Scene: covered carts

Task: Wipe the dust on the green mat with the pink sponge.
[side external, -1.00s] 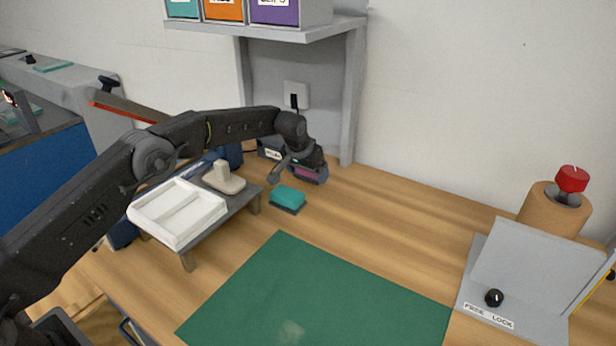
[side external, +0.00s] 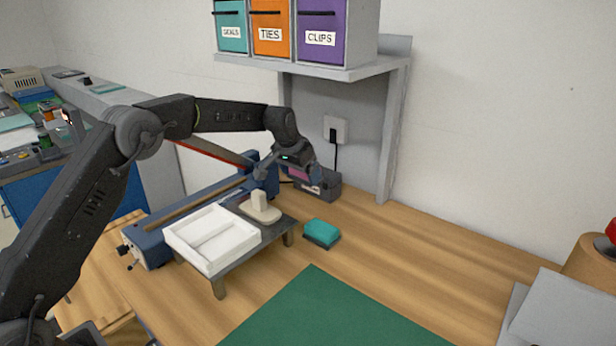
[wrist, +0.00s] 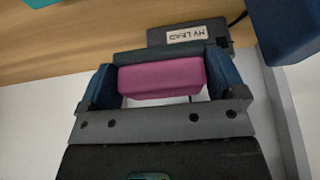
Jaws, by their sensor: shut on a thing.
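My gripper (side external: 304,177) is shut on the pink sponge (wrist: 161,78); the sponge sits between the two blue fingers in the wrist view. In the side view the gripper is raised over the back of the table, by the shelf support. The green mat (side external: 325,314) lies flat on the table at the front, well apart from the gripper. Its near part is cut off by the frame, and I see no dust on the part that shows. A teal sponge (side external: 321,232) with a dark base lies behind the mat.
A dark box labelled MV LEAD (wrist: 187,34) is close to the held sponge. A low grey stand carries a white tray (side external: 212,239) and a pale handled block (side external: 260,208). A shelf (side external: 330,70) with bins overhangs the back. Table right of the teal sponge is clear.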

